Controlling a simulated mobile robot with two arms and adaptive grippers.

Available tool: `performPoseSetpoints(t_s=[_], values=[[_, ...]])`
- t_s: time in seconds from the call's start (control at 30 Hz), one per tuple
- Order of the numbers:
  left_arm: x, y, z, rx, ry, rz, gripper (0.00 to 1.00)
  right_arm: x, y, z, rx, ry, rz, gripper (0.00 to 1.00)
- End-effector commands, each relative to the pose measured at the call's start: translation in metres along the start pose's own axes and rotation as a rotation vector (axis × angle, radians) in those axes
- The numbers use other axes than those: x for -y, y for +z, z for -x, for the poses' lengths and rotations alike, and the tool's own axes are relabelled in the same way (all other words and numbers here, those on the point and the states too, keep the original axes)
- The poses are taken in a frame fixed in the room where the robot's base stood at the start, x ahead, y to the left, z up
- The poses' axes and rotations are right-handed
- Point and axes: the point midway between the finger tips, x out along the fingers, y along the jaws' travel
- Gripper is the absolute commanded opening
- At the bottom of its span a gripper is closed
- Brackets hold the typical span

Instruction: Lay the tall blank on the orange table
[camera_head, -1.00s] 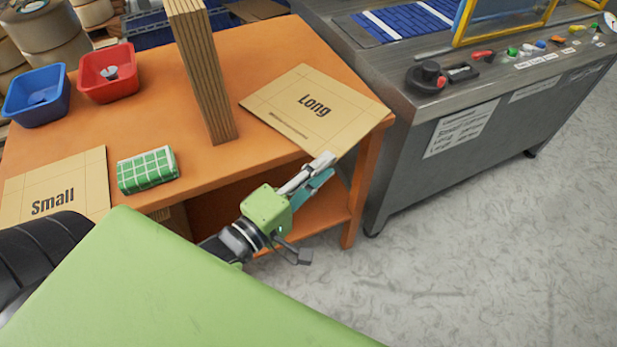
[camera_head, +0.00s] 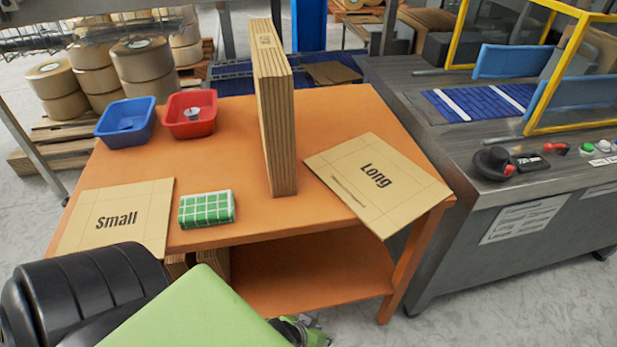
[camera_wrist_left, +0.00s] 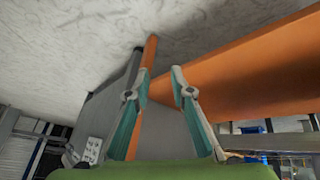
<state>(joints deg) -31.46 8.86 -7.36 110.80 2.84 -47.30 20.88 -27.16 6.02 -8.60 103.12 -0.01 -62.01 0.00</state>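The orange table (camera_head: 330,108) stands in front of me. Flat brown blanks lie on it: one marked "Small" (camera_head: 117,220) at the left and one marked "Long" (camera_head: 374,176) overhanging the right front corner. A tall brown cardboard stack (camera_head: 278,120) stands upright between them; the print on it is too small to read. I cannot tell which piece is the tall blank. My left gripper (camera_head: 308,330) is mostly cut off at the bottom of the head view. In the left wrist view the left gripper (camera_wrist_left: 160,85) is open and empty near the table's edge. My right gripper is not in view.
A green-checked packet (camera_head: 207,209), a blue bin (camera_head: 126,122) and a red bin (camera_head: 190,114) sit on the table. Brown pieces stand on its lower shelf (camera_head: 310,272). A grey machine (camera_head: 480,235) stands close on the right. Bare tabletop shows around the upright stack.

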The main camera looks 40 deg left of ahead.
Motion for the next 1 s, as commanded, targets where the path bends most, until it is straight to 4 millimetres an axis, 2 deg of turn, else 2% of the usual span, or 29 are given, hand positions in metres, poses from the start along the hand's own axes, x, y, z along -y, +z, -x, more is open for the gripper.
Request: performPoseSetpoints(t_s=[0.03,0.1,0.2,0.3,1.0], values=[[0.004,0.019,-0.009,0.073,-0.026,-0.085,0.22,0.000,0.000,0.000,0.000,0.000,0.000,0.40],[0.009,0.042,-0.016,0.167,-0.050,-0.197,0.22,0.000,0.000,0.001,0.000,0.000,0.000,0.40],[0.014,0.064,-0.021,0.259,-0.063,-0.305,0.22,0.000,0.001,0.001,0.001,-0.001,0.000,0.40],[0.017,0.075,-0.021,0.304,-0.066,-0.357,0.22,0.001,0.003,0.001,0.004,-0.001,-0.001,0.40],[0.018,0.076,-0.021,0.310,-0.066,-0.366,0.22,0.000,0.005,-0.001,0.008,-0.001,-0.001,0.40]])
